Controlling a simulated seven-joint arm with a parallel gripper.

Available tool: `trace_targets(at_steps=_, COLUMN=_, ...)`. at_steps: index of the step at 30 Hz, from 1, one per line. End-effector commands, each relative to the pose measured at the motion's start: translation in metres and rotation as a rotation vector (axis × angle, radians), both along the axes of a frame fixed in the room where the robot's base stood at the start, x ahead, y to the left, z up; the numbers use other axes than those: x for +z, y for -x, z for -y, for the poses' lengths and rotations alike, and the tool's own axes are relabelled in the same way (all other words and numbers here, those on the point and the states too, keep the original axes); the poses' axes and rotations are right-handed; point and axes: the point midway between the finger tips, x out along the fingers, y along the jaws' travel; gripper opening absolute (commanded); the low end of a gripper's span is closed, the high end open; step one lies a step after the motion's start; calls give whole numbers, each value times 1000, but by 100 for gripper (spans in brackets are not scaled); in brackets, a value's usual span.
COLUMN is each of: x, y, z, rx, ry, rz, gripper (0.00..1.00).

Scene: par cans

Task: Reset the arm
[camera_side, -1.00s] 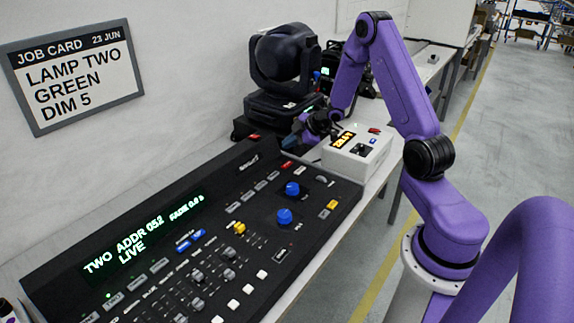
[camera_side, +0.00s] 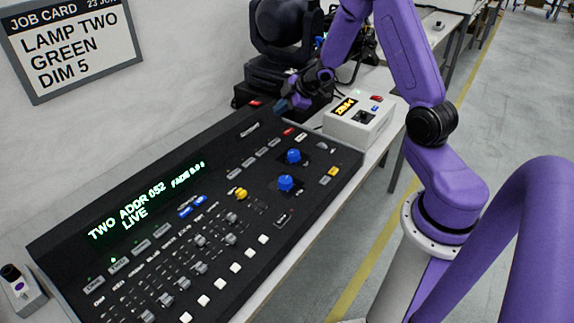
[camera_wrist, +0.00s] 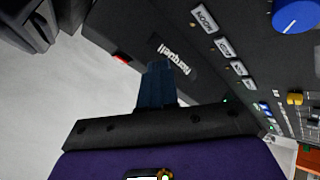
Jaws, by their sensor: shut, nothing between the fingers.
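My purple arm reaches in from the right in the side view. Its dark gripper (camera_side: 287,104) hangs near the back right edge of the black lighting console (camera_side: 70,238), close to the lamp's base. In the wrist view my blue-grey fingertips (camera_wrist: 158,72) are together with nothing between them. They point toward the console's top panel (camera_wrist: 200,75), by the white brand lettering; I cannot tell the exact gap. The console's display (camera_side: 145,208) reads TWO, ADDR 052, LIVE and a FADE value. The job card (camera_side: 70,50) reads LAMP TWO, GREEN, DIM 5.
A black moving-head lamp (camera_side: 285,25) stands behind the console. A white box (camera_side: 358,125) with a lit orange display and a red switch stands right of my gripper. A small grey box with a black knob (camera_side: 18,285) sits at the lower left. The wall bounds the left.

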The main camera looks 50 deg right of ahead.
Motion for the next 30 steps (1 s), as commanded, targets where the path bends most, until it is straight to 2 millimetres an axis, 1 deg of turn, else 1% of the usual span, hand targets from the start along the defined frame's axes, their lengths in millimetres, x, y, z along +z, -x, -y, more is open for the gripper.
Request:
trace_targets(at_steps=1, x=10, y=0, z=-20, rx=7, ry=11, rz=-12, gripper=0)
trace_targets(at_steps=5, x=28, y=12, z=-64, rx=-2, ry=31, rz=-67, gripper=0)
trace_targets(at_steps=7, x=37, y=23, z=-88, rx=-7, ry=36, rz=-96, gripper=0)
trace_targets(at_steps=9, x=46, y=36, z=-110, rx=-11, ry=41, rz=-128, gripper=0)
trace_targets(at_steps=11, x=53, y=50, z=-128, rx=-14, ry=42, rz=-155, gripper=0)
trace_targets(at_steps=12, x=58, y=61, z=-140, rx=-14, ry=43, rz=-174, gripper=0)
trace_targets(at_steps=14, x=64, y=78, z=-157, rx=-15, ry=44, rz=-205, gripper=0)
trace_targets(at_steps=15, x=68, y=91, z=-168, rx=-12, ry=44, rz=-225, gripper=0)
trace_targets(at_steps=17, x=74, y=111, z=-183, rx=-11, ry=44, rz=-259, gripper=0)
trace_targets(at_steps=18, x=77, y=125, z=-192, rx=-8, ry=45, rz=-282, gripper=0)
trace_targets(at_steps=20, x=82, y=148, z=-203, rx=-4, ry=44, rz=-319, gripper=0)
trace_targets(at_steps=22, x=87, y=176, z=-215, rx=5, ry=47, rz=-365, gripper=0)
trace_targets(at_steps=26, x=95, y=233, z=-230, rx=29, ry=57, rz=-458, gripper=0)
trace_targets(at_steps=27, x=98, y=250, z=-232, rx=38, ry=63, rz=-488, gripper=0)
trace_targets(at_steps=30, x=102, y=291, z=-234, rx=61, ry=81, rz=-561, gripper=0)
